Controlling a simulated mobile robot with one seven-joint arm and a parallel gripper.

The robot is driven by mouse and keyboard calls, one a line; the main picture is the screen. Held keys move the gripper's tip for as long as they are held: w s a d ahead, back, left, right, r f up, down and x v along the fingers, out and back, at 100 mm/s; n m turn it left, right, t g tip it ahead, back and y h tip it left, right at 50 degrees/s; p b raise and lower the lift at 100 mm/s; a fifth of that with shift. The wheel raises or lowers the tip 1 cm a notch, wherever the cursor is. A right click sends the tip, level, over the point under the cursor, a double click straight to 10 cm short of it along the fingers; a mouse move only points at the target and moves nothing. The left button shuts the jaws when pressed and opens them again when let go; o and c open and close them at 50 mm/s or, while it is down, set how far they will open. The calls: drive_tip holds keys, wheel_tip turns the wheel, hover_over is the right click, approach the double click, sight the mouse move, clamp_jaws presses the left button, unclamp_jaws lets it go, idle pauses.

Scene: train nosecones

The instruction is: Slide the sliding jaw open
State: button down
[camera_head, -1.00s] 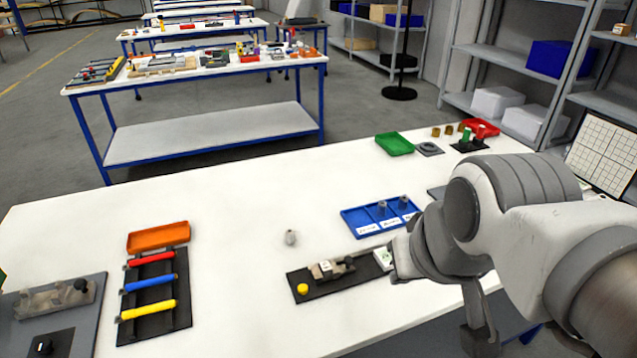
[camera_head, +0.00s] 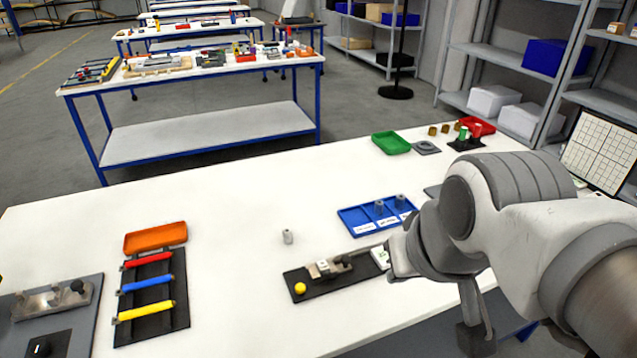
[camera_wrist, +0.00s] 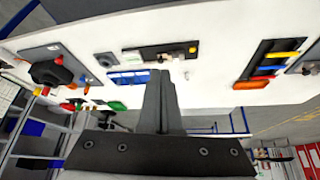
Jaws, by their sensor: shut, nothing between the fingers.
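The fixture on a black base plate (camera_head: 314,286) lies on the white bench, with a yellow button (camera_head: 300,288) at its left end. Its metal jaw block (camera_head: 322,268) sits near the middle, beside a dark handle-like part; any gap between jaw parts is too small to judge. In the wrist view the fixture's black plate (camera_wrist: 182,48) is beyond my fingertips. My gripper (camera_wrist: 160,74) is shut and empty, its fingers pointing towards the fixture; contact cannot be told. In the head view my wrist covers the area by the fixture's right end.
A blue tray (camera_head: 352,221) with grey parts stands behind the fixture. A small grey cylinder (camera_head: 288,237) stands to its left. An orange tray (camera_head: 156,237), a rack of coloured bars (camera_head: 147,287) and a grey plate fixture (camera_head: 88,318) are farther left. The bench between is clear.

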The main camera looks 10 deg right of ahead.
sight(346, 258)
idle(0.4)
drive_tip(key=c, duration=1.2)
unclamp_jaws()
drive_tip(key=shift+w, duration=0.2)
drive_tip(key=shift+o, duration=1.3)
drive_tip(key=shift+w+f, duration=0.1)
drive_tip(key=shift+w, duration=0.25)
drive_tip(key=shift+o, duration=1.4)
drive_tip(key=w+a+f+m+g+h+b, duration=0.1)
drive_tip(key=w+f+m+b, duration=0.1)
drive_tip(key=w, duration=0.6)
drive_tip(key=shift+m+b, duration=0.35)
drive_tip(key=shift+m, duration=0.15)
drive_tip(key=w+a+f+m+h+b, duration=0.1)
drive_tip(key=w+a+f, duration=0.15)
drive_tip(key=w, duration=0.25)
drive_tip(key=w+a+f+m+b, duration=0.1)
drive_tip(key=w+f+m, duration=0.15)
drive_tip(key=w, duration=0.25)
drive_tip(key=shift+n+g, duration=0.25)
drive_tip(key=shift+g, duration=0.15)
drive_tip(key=b+x, duration=0.2)
drive_tip(key=x, duration=1.5)
drive_tip(key=shift+f+b, duration=0.3)
drive_tip(key=shift+f, duration=0.15)
